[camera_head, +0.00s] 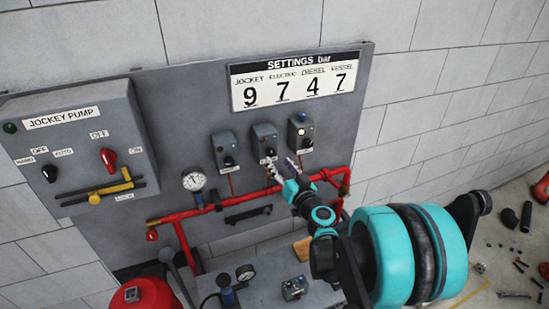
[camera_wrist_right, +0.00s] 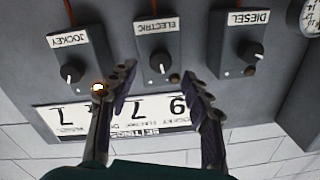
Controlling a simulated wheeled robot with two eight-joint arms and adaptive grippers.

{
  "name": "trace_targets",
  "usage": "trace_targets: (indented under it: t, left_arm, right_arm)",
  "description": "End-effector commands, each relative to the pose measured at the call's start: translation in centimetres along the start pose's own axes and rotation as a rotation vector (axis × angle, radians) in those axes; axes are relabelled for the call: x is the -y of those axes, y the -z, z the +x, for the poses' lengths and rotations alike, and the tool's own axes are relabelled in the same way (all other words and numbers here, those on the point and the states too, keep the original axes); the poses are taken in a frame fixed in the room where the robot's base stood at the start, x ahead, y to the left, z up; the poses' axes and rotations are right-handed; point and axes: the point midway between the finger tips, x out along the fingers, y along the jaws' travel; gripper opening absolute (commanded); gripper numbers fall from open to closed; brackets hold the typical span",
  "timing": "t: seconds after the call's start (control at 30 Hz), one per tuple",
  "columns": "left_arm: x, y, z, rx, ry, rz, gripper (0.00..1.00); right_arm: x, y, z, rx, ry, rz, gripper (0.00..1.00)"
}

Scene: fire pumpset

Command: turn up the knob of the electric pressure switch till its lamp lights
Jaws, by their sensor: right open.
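The electric pressure switch (camera_wrist_right: 157,45) is the middle of three grey boxes in the right wrist view, where labels are upside down. Its black knob (camera_wrist_right: 158,67) has a white mark, and its lamp (camera_wrist_right: 174,78) is dark. In the head view the box (camera_head: 265,138) is the middle one, its lower part partly covered by my gripper. My right gripper (camera_head: 281,168) is open and empty in front of it. In the right wrist view its fingers (camera_wrist_right: 160,80) stand on either side of the knob; I cannot tell whether they touch it. My left gripper is not in view.
The jockey switch (camera_wrist_right: 75,55) with a lit lamp and the diesel switch (camera_wrist_right: 235,42) flank it closely. A settings sign (camera_head: 295,80) reads electric 7. Red pipes (camera_head: 240,200) and a gauge (camera_head: 193,180) lie below; a jockey pump box (camera_head: 75,135) stands left.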

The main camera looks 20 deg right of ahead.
Motion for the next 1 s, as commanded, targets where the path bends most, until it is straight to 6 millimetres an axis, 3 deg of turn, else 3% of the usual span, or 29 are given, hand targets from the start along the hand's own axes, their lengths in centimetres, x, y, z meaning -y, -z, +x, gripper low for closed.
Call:
trace_targets:
  t: [0.2,0.4,1.0]
  left_arm:
    - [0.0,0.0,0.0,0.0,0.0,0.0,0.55]
    - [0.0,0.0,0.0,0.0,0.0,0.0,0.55]
    - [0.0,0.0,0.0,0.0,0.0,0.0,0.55]
  right_arm:
    - [0.0,0.0,-4.6,-0.001,-0.002,0.0,0.5]
    - [0.0,0.0,-6.5,0.0,-0.001,0.0,0.5]
    - [0.0,0.0,-6.8,0.0,0.0,0.0,0.5]
